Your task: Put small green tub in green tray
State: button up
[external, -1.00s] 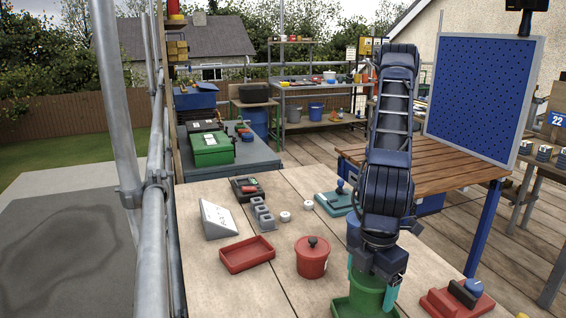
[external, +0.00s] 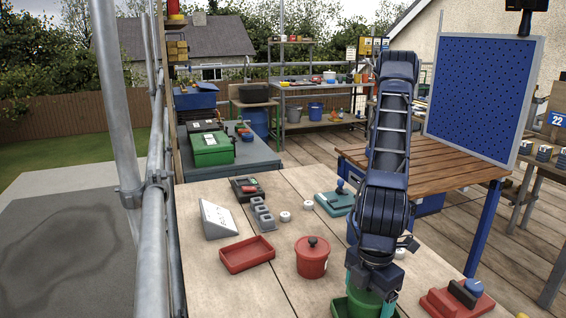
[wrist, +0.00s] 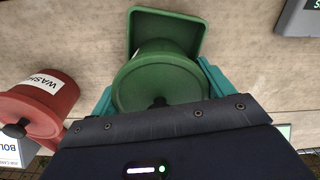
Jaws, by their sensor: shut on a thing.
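The small green tub (external: 364,302) is in my gripper (external: 372,293), low over the front of the wooden table. In the wrist view the tub (wrist: 160,75) sits between the two teal fingers of my gripper (wrist: 158,88), which is shut on it. The green tray (external: 340,308) is at the tub's base in the external view, and its rim (wrist: 198,38) shows behind the tub in the wrist view. The tub overlaps the tray in both views; I cannot tell whether its bottom touches the tray floor.
A red lidded tub (external: 312,258) stands just left of my gripper, with a red tray (external: 247,254) further left. A red block with a blue knob (external: 459,299) lies to the right. Grey blocks (external: 263,215) and a teal device (external: 334,203) are further back.

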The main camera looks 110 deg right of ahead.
jog(key=shift+s+d+f, duration=0.15)
jog(key=shift+s+f, duration=0.05)
jog(key=shift+f, duration=0.7)
jog(key=o, duration=1)
jog(key=shift+f, duration=0.1)
jog(key=shift+w+d, duration=0.1)
jog(key=shift+w+r, duration=0.1)
jog(key=shift+r, duration=0.6)
jog(key=r, duration=1.2)
jog(key=shift+a+r, duration=0.2)
jog(key=shift+a, duration=0.05)
